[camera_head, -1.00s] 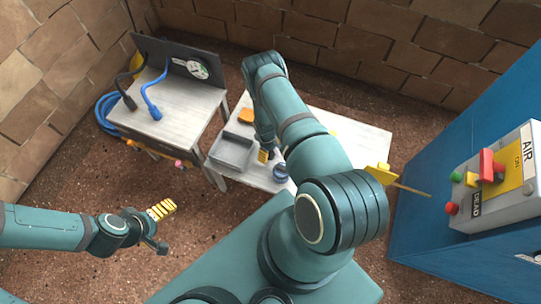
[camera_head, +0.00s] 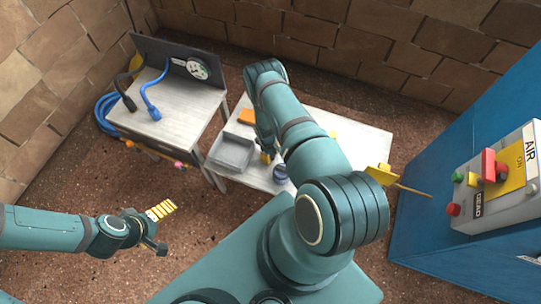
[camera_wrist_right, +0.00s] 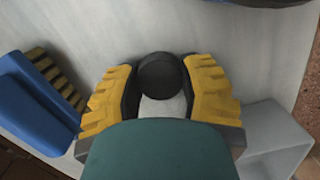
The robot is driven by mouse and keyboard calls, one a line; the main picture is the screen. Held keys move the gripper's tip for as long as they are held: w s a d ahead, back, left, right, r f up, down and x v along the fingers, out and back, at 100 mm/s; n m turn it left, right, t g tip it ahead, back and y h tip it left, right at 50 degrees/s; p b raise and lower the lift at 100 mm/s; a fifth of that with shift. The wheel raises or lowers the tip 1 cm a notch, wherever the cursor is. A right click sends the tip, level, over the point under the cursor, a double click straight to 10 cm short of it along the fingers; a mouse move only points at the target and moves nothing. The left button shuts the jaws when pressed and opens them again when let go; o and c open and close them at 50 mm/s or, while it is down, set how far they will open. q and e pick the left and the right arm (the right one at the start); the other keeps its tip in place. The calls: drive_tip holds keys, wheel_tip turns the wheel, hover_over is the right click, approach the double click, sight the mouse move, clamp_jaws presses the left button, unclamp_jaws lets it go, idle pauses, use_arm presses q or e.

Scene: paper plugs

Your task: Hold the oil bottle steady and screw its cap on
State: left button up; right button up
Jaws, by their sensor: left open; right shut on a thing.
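My right gripper (camera_wrist_right: 161,92) has its yellow ridged fingers on either side of a dark round piece (camera_wrist_right: 160,74) that looks like the cap, and is shut on it. In the head view the right gripper (camera_head: 266,157) is low over the white table, mostly hidden by my right arm. A dark blue round thing (camera_head: 281,172), perhaps the oil bottle, stands on the table close beside it; I cannot tell for sure. My left gripper (camera_head: 160,228), with yellow fingers, is open and empty over the floor, well away from the table.
A grey tray (camera_head: 231,153) sits left of the right gripper; it also shows in the wrist view (camera_wrist_right: 272,135). An orange block (camera_head: 246,117) lies behind it. A blue block (camera_wrist_right: 32,95) shows in the wrist view. A side table (camera_head: 180,125) with cables and a control box (camera_head: 495,205) flank the work table.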

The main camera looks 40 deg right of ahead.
drive_tip(key=shift+r, duration=0.1)
wheel_tip(320, 180, up, 10)
drive_tip(key=p, duration=0.3)
use_arm(q)
drive_tip(key=r, duration=0.3)
drive_tip(key=shift+s, duration=0.25)
use_arm(e)
drive_tip(key=w+a+r+m, duration=0.15)
drive_tip(key=a+r, duration=0.25)
drive_tip(key=r, duration=0.5)
drive_tip(key=w+a+r, duration=0.2)
drive_tip(key=a+r, duration=0.2)
drive_tip(key=r, duration=0.4)
drive_tip(key=w+a+r+m, duration=0.15)
drive_tip(key=a+r, duration=0.25)
drive_tip(key=r, duration=0.5)
drive_tip(key=s+a+r, duration=0.3)
drive_tip(key=a+r, duration=0.3)
drive_tip(key=r, duration=0.3)
drive_tip(key=shift+s+r, duration=0.15)
